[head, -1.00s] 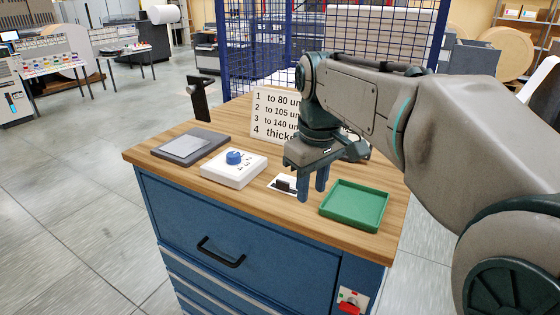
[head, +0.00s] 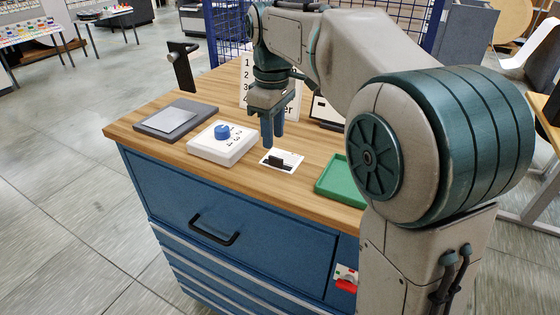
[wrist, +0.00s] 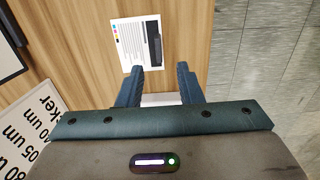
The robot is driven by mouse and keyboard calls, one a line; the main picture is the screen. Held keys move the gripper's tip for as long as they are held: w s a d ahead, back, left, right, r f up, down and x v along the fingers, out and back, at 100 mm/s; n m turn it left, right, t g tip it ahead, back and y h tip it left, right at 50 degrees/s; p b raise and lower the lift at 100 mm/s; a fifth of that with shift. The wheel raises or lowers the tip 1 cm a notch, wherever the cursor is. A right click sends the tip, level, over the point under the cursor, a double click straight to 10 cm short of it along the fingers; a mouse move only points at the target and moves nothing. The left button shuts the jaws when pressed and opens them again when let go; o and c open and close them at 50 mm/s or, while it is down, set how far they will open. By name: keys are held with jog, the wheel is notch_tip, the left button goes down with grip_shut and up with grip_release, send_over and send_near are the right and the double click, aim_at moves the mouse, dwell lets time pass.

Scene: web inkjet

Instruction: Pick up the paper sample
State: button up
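A small white printed card (head: 292,156), which looks like the paper sample, lies on the wooden top between the dial box and the green tray. My gripper (head: 272,143) is above the worktop, just behind and left of the card in the head view. In the wrist view its fingers (wrist: 160,68) are apart with nothing held, and the card lies beyond the tips.
A white box (head: 222,148) with a blue dial stands left of the card. A dark pad (head: 150,128) with a grey sheet lies further left. The green tray (head: 333,190) is right, partly hidden by my arm. A thickness sign (head: 246,92) stands behind my gripper.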

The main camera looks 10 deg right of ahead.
aim_at(276, 153)
jog(key=shift+d+f, duration=0.15)
jog(key=shift+f, duration=1.35)
jog(key=shift+d+f, duration=0.1)
jog(key=shift+f, duration=1.35)
grip_shut()
